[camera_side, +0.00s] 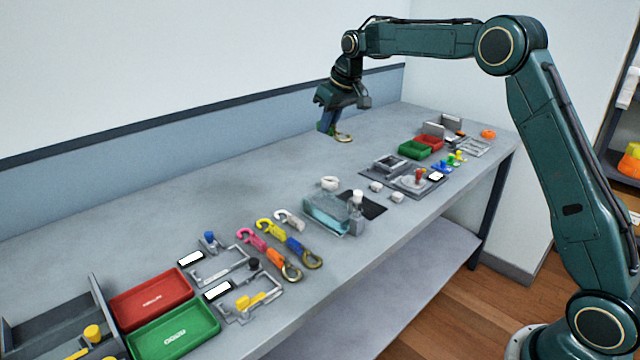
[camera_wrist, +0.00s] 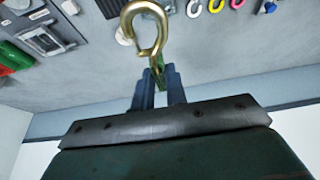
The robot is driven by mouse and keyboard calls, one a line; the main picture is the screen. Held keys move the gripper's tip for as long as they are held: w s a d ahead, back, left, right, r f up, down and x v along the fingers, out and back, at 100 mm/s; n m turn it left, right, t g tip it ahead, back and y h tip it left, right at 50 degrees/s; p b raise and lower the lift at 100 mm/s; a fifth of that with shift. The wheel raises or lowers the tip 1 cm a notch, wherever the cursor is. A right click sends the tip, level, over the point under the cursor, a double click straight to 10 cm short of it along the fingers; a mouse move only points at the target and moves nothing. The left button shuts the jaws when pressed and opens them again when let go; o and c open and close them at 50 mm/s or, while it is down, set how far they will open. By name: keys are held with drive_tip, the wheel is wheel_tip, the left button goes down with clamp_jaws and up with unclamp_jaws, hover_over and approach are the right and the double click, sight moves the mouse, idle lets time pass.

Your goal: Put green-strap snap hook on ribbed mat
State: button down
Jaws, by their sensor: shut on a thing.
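My gripper (camera_side: 329,124) is at the far end of the bench, near the back wall. In the wrist view its two blue fingers (camera_wrist: 159,82) are shut on the green strap (camera_wrist: 157,66) of a snap hook. The brass hook (camera_wrist: 146,32) hangs out beyond the fingertips, and it shows below the gripper in the side view (camera_side: 344,138). Whether the hook touches the bench I cannot tell. A flat black mat (camera_side: 374,206) lies mid-bench, partly behind a clear tray and a bottle. Its ribs are too small to make out.
A clear bluish tray (camera_side: 325,214) and a bottle (camera_side: 357,198) stand by the mat. Pink-orange (camera_side: 262,246) and yellow-blue (camera_side: 286,240) strap hooks lie to the left. Fixtures (camera_side: 415,179) and small bins (camera_side: 414,150) line the right. The bench along the back wall is clear.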

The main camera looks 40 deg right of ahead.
drive_tip(key=d+f, duration=0.5)
drive_tip(key=f, duration=0.3)
drive_tip(key=s+d+f, duration=0.1)
drive_tip(key=d+f, duration=0.4)
drive_tip(key=f, duration=0.3)
drive_tip(key=shift+f, duration=0.25)
drive_tip(key=shift+s+f, duration=0.1)
drive_tip(key=shift+f, duration=0.05)
drive_tip(key=shift+f, duration=2.7)
drive_tip(key=shift+f, duration=0.25)
drive_tip(key=c, duration=0.9)
unclamp_jaws()
drive_tip(key=shift+c, duration=0.2)
drive_tip(key=shift+r, duration=0.1)
